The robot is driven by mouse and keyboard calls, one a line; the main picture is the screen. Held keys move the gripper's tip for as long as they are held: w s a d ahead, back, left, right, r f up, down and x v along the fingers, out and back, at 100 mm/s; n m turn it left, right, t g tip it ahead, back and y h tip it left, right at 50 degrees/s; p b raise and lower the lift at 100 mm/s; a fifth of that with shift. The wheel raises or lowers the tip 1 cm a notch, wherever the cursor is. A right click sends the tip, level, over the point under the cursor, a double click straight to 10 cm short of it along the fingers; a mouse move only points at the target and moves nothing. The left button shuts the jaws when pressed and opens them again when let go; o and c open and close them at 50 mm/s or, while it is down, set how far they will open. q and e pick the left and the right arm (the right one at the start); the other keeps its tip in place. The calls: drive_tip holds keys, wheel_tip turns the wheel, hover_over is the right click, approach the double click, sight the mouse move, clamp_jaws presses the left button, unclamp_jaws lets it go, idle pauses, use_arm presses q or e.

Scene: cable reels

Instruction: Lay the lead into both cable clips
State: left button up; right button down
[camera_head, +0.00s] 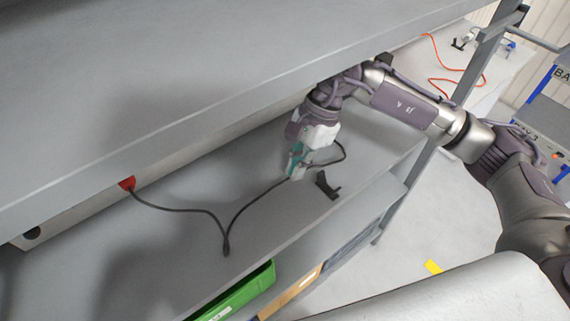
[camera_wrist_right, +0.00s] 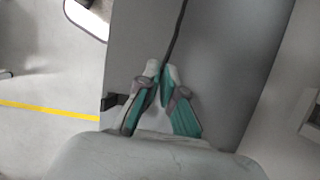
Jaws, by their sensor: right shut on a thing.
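The dark lead (camera_head: 185,209) runs from a red fitting (camera_head: 127,184) over the grey shelf to a sharp bend. From the bend it runs up to my right gripper (camera_head: 295,173). The gripper is shut on the lead, and a loop of lead shows beyond it. A black cable clip (camera_head: 327,185) stands near the shelf edge, just right of the gripper and apart from it. A small dark piece (camera_head: 226,248) sits at the bend; I cannot tell whether it is the other clip. In the wrist view the lead (camera_wrist_right: 178,35) leads up from the fingertips (camera_wrist_right: 161,75), with the black clip (camera_wrist_right: 109,102) at left.
A grey upper panel (camera_head: 180,80) overhangs the shelf (camera_head: 190,235) closely. A green bin (camera_head: 240,290) sits on a lower level in front. A rack post (camera_head: 410,190) stands to the right. An orange cable (camera_head: 437,55) lies on a far table.

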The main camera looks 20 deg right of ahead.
drive_tip(key=shift+s+d+b, duration=0.25)
drive_tip(key=shift+s+d, duration=0.05)
drive_tip(key=shift+d, duration=0.35)
drive_tip(key=shift+s+d+b, duration=0.25)
drive_tip(key=shift+s+d, duration=0.05)
drive_tip(key=shift+d, duration=0.35)
drive_tip(key=shift+s+d+b, duration=0.25)
drive_tip(key=shift+s+d, duration=0.05)
drive_tip(key=shift+d, duration=0.35)
drive_tip(key=shift+s+d+r, duration=0.1)
drive_tip(key=shift+s+d, duration=0.2)
drive_tip(key=shift+d, duration=0.2)
drive_tip(key=shift+b, duration=0.5)
drive_tip(key=shift+n, duration=0.3)
drive_tip(key=shift+b, duration=0.55)
drive_tip(key=shift+a+f, duration=0.1)
drive_tip(key=shift+f, duration=0.1)
